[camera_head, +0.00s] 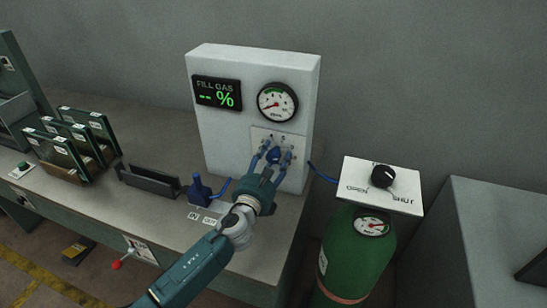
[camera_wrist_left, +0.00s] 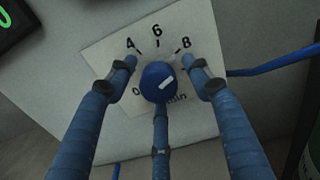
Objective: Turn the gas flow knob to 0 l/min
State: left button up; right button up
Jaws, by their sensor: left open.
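The gas flow knob (camera_wrist_left: 155,88) is round and blue, with a white mark slanting up and to the right in the left wrist view. It sits on a white dial plate (camera_wrist_left: 103,48) where 4, 6 and 8 are readable and a 0 shows at lower left; fingers hide other marks. In the head view the knob (camera_head: 274,156) is on the front of the grey gas box. My left gripper (camera_head: 277,152) is open, its three blue fingers spread around the knob, also in the left wrist view (camera_wrist_left: 158,72). Contact cannot be told. My right gripper is out of view.
The gas box (camera_head: 225,135) carries a display reading "-- %" (camera_head: 217,93) and a round gauge (camera_head: 277,102). A green cylinder (camera_head: 352,258) with a black-knobbed white panel (camera_head: 352,176) stands at right. Green frames (camera_head: 60,150) and a dark tray (camera_head: 150,180) lie left on the bench.

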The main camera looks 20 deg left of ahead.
pick_arm(q)
jog(key=shift+c, duration=0.5)
jog(key=c, duration=1.1)
jog(key=shift+o, duration=0.2)
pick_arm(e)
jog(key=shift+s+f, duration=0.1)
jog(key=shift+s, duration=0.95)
pick_arm(q)
jog(key=shift+f, duration=0.15)
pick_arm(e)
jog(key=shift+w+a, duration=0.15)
